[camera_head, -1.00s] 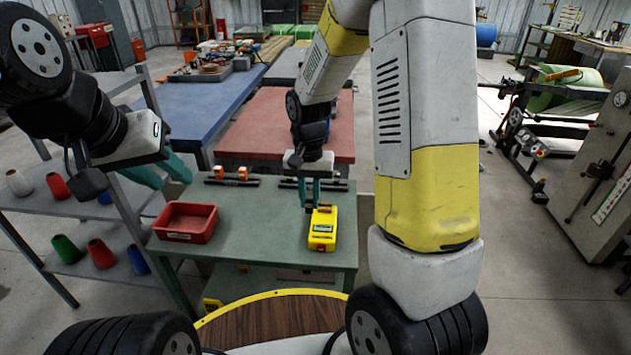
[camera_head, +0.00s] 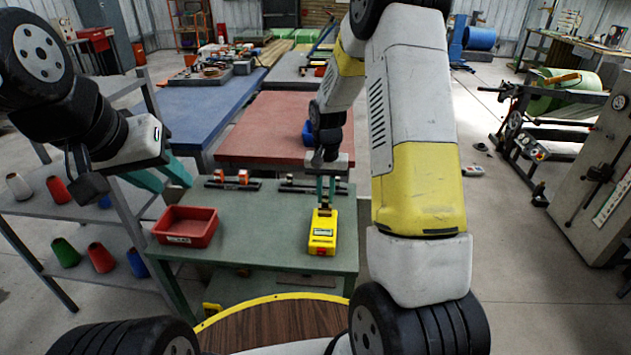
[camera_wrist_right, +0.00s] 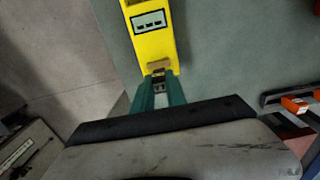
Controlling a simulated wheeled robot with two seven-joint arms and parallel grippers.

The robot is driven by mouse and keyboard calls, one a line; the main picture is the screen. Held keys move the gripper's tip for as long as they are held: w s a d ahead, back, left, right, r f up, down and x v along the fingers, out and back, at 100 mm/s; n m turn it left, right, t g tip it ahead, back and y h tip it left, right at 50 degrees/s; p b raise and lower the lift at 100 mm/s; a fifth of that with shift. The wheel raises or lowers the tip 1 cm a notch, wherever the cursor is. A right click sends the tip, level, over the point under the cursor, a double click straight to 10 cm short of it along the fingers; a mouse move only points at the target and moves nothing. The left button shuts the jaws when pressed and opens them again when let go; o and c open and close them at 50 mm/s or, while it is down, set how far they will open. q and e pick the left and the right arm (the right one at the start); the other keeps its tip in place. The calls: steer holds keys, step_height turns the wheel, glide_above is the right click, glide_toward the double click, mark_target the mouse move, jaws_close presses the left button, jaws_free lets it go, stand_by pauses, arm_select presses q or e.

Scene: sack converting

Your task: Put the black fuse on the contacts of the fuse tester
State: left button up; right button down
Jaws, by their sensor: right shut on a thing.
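The yellow fuse tester (camera_head: 322,240) stands at the front right of the green table, with its display toward me. It also shows in the wrist view (camera_wrist_right: 150,40), with a tan block (camera_wrist_right: 158,64) near its end. My right gripper (camera_head: 326,203) is over the tester's far end, fingers pointing down. In the wrist view it (camera_wrist_right: 160,90) is shut on a small dark piece, the black fuse (camera_wrist_right: 159,77), close by the tan block. I cannot tell whether the fuse touches the contacts, which are mostly hidden. My left gripper (camera_head: 165,178) is open and empty, left of the table.
A red bin (camera_head: 187,240) sits on the green table (camera_head: 265,240) at the left. Two black rails lie along the back, the left one (camera_head: 233,185) with orange pieces, the right one (camera_head: 313,187) behind my right gripper. A grey shelf (camera_head: 40,215) with thread cones stands at the left.

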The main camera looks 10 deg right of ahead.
steer(key=shift+f, duration=0.15)
steer(key=shift+f, duration=0.5)
steer(key=c, duration=1.3)
jaws_free()
steer(key=shift+c, duration=0.2)
